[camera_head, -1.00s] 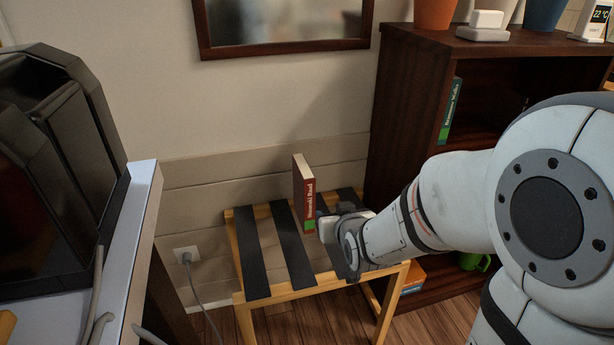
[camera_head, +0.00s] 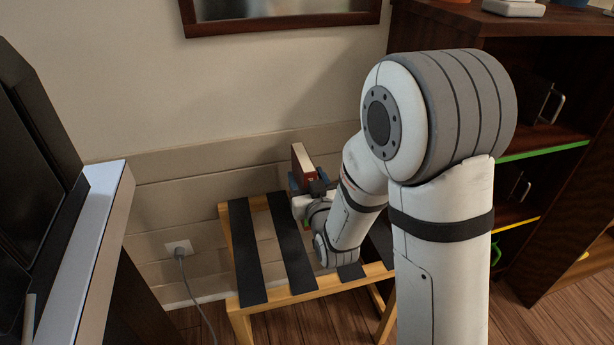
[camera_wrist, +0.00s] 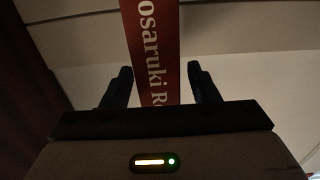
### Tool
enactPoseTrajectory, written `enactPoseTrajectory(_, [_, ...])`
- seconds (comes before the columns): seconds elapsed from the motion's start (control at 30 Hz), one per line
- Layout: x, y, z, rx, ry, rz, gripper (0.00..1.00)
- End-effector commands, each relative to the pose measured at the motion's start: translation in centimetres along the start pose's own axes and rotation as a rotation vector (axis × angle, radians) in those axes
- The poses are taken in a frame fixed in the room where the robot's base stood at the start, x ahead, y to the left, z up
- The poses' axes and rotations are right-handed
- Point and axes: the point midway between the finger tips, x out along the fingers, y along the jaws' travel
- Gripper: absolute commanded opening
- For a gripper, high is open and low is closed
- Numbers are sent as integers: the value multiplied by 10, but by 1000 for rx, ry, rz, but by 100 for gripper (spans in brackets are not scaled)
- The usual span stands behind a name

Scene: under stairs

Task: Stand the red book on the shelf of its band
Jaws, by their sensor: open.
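The red book (camera_head: 303,161) stands upright on the wooden rack with black straps (camera_head: 272,298). Its lower part is hidden behind my gripper. In the wrist view its red spine (camera_wrist: 158,50), with white lettering, runs down between my two dark fingers. My gripper (camera_wrist: 159,70) is open, one finger on each side of the spine, with a visible gap on both sides. In the head view my gripper (camera_head: 309,187) is at the book, partly hidden by my arm. The dark bookcase (camera_head: 422,31) has a green band (camera_head: 545,150) and a yellow band (camera_head: 517,224); I see no red band.
A white-topped unit with a black object (camera_head: 30,150) stands at the left. A socket with a cable (camera_head: 179,248) is on the wall behind the rack. A framed picture (camera_head: 280,22) hangs above. Wire pieces (camera_head: 550,102) stand on the bookcase shelves. My arm hides part of the bookcase.

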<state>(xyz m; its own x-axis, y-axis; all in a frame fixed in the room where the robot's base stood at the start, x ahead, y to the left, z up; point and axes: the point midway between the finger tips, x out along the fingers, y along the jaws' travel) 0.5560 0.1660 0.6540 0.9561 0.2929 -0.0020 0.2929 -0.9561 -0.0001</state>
Motion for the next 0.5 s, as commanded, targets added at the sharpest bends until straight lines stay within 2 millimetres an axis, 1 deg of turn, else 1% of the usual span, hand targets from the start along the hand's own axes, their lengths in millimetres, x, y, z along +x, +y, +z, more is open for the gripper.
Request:
enactPoseTrajectory(0.03, [3,-1,-3,0,0,0,55])
enactPoseTrajectory(0.1, [6,-2,-1,0,0,0,55])
enactPoseTrajectory(0.37, [8,0,0,0,1,5,55])
enactPoseTrajectory(0.5, [8,1,0,0,1,9,45])
